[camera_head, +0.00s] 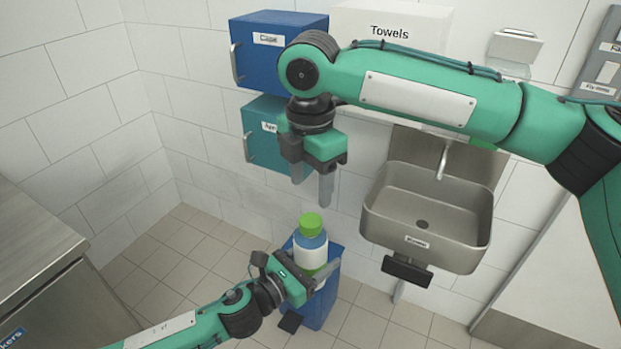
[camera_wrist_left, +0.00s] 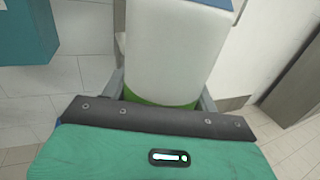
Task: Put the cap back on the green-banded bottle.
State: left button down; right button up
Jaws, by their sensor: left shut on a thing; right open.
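The bottle (camera_head: 311,256) stands upright, with a blue shoulder, a white body and a green band low down. The band also shows in the left wrist view (camera_wrist_left: 150,98), below the white body. A bright green cap (camera_head: 310,223) sits on the bottle's top; I cannot tell whether it is screwed tight. My left gripper (camera_head: 308,276) is shut around the bottle's lower part, its fingers on either side. My right gripper (camera_head: 312,188) is open and empty, pointing down just above the cap, apart from it.
A blue bin (camera_head: 323,306) with a black pedal stands on the floor behind and below the bottle. A steel sink (camera_head: 470,232) is at the right. Blue (camera_head: 262,72) and teal (camera_head: 258,150) wall boxes and a white towel box (camera_head: 350,18) hang behind. A steel counter (camera_head: 35,240) is at the left.

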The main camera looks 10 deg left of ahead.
aim_at(310, 220)
dwell(0.3)
jog(key=shift+f, duration=4)
jog(key=c, duration=1)
jog(key=shift+c, duration=0.2)
